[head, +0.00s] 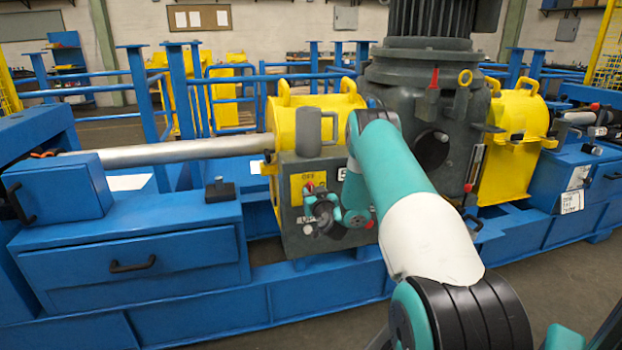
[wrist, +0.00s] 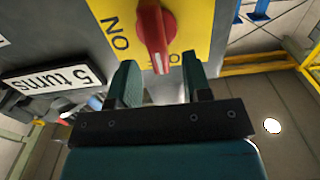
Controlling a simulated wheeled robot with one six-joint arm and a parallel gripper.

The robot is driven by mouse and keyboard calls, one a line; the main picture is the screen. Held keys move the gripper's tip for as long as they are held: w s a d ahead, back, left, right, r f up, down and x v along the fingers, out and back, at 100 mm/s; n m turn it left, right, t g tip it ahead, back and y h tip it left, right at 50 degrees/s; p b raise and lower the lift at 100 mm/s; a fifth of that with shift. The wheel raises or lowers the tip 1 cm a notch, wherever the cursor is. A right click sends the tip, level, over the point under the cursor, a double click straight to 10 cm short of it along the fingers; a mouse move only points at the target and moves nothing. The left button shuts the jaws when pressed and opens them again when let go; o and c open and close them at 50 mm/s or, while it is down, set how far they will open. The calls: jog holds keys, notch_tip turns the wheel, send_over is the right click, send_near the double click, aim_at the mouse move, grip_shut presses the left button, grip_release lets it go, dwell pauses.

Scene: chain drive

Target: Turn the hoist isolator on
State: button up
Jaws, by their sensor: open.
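The hoist isolator is a red rotary handle (wrist: 155,35) on a yellow plate (wrist: 195,22) in the wrist view, which shows the lettering upside down. The handle's white-marked end points towards the partly hidden OFF lettering; ON is to its left. In the head view the yellow plate (head: 296,190) is on the front of a grey box (head: 296,240), with OFF readable and the handle mostly hidden. My gripper (wrist: 160,75) is open, its two fingers either side of the handle's marked end in the picture. I see no contact. It also shows before the box in the head view (head: 318,203).
A "5 turns" label (wrist: 52,80) is beside the plate. A grey motor housing (head: 430,90) and yellow guards (head: 512,140) stand right of the box. A silver shaft (head: 165,154) runs left above a blue bench (head: 130,260). Open floor (head: 560,290) lies at the front right.

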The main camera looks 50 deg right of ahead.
aim_at(311, 188)
jog(key=shift+p+x, duration=0.5)
jog(key=shift+x, duration=1.2)
grip_shut()
